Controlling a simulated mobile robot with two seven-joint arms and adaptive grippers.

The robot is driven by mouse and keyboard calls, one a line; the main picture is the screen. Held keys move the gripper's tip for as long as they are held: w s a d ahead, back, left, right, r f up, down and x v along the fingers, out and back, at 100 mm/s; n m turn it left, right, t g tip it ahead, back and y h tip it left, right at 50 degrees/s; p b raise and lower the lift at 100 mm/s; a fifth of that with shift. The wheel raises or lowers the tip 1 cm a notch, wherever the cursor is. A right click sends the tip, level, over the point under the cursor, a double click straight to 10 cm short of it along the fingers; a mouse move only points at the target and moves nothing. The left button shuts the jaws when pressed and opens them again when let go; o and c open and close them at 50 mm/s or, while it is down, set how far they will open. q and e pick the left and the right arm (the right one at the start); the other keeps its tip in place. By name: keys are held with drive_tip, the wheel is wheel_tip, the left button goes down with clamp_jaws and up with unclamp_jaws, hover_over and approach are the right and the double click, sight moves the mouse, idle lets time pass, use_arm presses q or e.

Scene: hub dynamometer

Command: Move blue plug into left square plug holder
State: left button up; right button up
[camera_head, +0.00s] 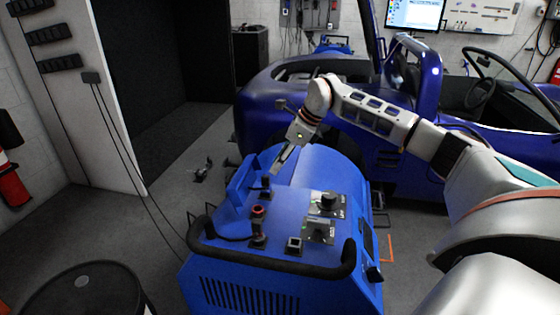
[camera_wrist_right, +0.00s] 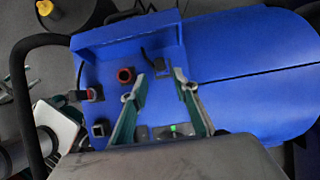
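A blue dynamometer cabinet (camera_head: 225,262) carries the plug holders on its top. A dark plug (camera_head: 266,183) with a cord stands in a holder near the raised blue panel; no blue plug can be told for certain, and this one's colour is unclear. It also shows in the wrist view (camera_wrist_right: 159,66), just beyond my fingertips. An empty-looking square plug holder (camera_head: 293,244) sits nearer the front handle; it also shows in the wrist view (camera_wrist_right: 100,129). My right gripper (camera_head: 277,170) is open above the cabinet, close to the dark plug, with nothing between its fingers.
Two switch plates with knobs (camera_head: 327,203) lie to the right. A black handle bar (camera_head: 290,270) rims the front. A blue car (camera_head: 400,130) stands behind.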

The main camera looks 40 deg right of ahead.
sight(269, 176)
drive_tip(key=b+x, duration=0.2)
drive_tip(key=x, duration=0.2)
drive_tip(key=shift+s+d+f+b, duration=0.1)
drive_tip(key=shift+f+b, duration=0.2)
drive_tip(key=shift+f, duration=0.05)
drive_tip(key=shift+w+a+f, duration=0.15)
drive_tip(key=shift+w+a, duration=0.05)
drive_tip(key=shift+x, duration=0.8)
drive_tip(key=shift+w+a+f, duration=0.15)
drive_tip(key=shift+w+f, duration=0.15)
drive_tip(key=shift+f, duration=0.25)
use_arm(q)
drive_tip(key=shift+w+a+f, duration=0.45)
drive_tip(key=shift+w+f, duration=0.2)
drive_tip(key=shift+w, duration=0.2)
drive_tip(key=shift+s+f, duration=0.1)
drive_tip(key=shift+s, duration=0.1)
use_arm(e)
drive_tip(key=c, duration=0.6)
clamp_jaws()
use_arm(q)
drive_tip(key=shift+s+d+f, duration=0.1)
drive_tip(key=shift+s+f, duration=0.2)
drive_tip(key=shift+s, duration=0.05)
